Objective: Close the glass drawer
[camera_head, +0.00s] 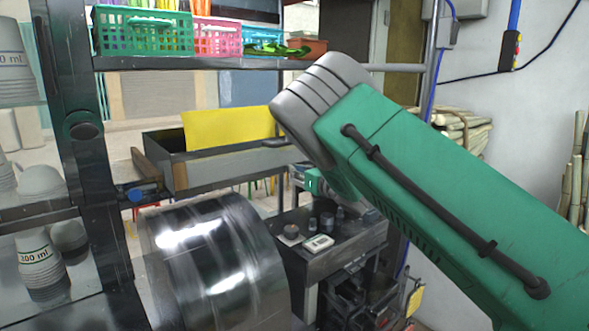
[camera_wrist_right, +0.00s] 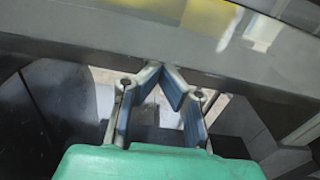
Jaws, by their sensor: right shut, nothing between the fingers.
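A grey, box-like drawer (camera_head: 230,166) with a yellow panel (camera_head: 228,130) standing at it is in the middle left of the head view. It looks like the glass drawer, but I cannot be sure. My right gripper (camera_head: 302,180) is low behind my bent green arm, close to the drawer's right end. In the right wrist view, my right gripper (camera_wrist_right: 170,74) is shut and empty, its fingertips meeting in a point. They are at the lower edge of a wide grey metal panel (camera_wrist_right: 130,40); I cannot tell if they touch it. My left gripper is out of view.
A shiny metal drum (camera_head: 210,262) stands in front of the drawer. Stacked cups (camera_head: 40,262) fill shelves at the left. A small dark table (camera_head: 340,255) is below my arm. Coloured baskets (camera_head: 142,32) sit on a shelf above.

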